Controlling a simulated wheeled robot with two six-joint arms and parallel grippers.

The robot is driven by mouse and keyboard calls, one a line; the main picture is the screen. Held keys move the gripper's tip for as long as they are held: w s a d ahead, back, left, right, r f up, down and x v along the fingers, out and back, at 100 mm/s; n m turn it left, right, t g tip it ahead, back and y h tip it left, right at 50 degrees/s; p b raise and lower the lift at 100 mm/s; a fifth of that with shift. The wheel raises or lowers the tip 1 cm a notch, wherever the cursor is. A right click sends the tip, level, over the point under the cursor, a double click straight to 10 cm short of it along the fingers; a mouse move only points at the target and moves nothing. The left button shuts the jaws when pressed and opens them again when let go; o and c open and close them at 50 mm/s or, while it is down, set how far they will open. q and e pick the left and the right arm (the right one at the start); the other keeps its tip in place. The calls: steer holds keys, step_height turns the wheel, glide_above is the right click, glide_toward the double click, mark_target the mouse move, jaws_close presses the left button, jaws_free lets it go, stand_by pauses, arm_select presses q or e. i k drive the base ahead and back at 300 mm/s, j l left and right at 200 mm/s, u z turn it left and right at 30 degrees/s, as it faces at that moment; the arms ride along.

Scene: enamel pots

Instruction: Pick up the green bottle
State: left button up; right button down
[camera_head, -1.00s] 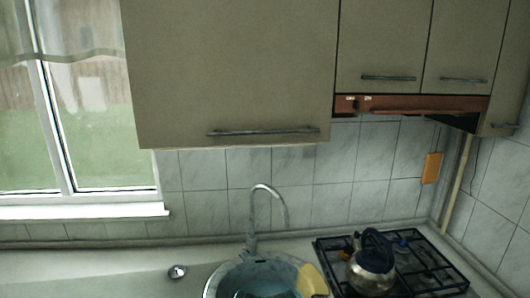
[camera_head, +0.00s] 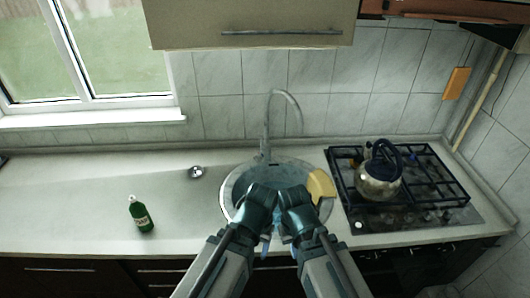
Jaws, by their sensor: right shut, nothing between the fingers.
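The green bottle (camera_head: 140,214) stands upright on the left part of the pale counter (camera_head: 75,200). It has a dark green body and a light label. Both my arms come in from the bottom middle, in front of the round sink, well to the right of the bottle. My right gripper (camera_head: 284,232) is shut and empty. My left gripper (camera_head: 265,242) is close beside it, and its fingers are too hidden and small to tell open from shut. Neither gripper touches the bottle.
The round sink (camera_head: 232,182) with a tall faucet (camera_head: 267,125) lies behind my arms. A yellow object (camera_head: 321,186) is at its right rim. A kettle (camera_head: 379,181) stands on the black gas stove (camera_head: 440,187). The counter around the bottle is clear.

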mark_target(139, 213)
steer(key=u, duration=0.4)
steer(key=k+j+u, duration=0.1)
steer(key=u, duration=0.3)
steer(key=j+u, duration=0.15)
steer(key=u, duration=0.25)
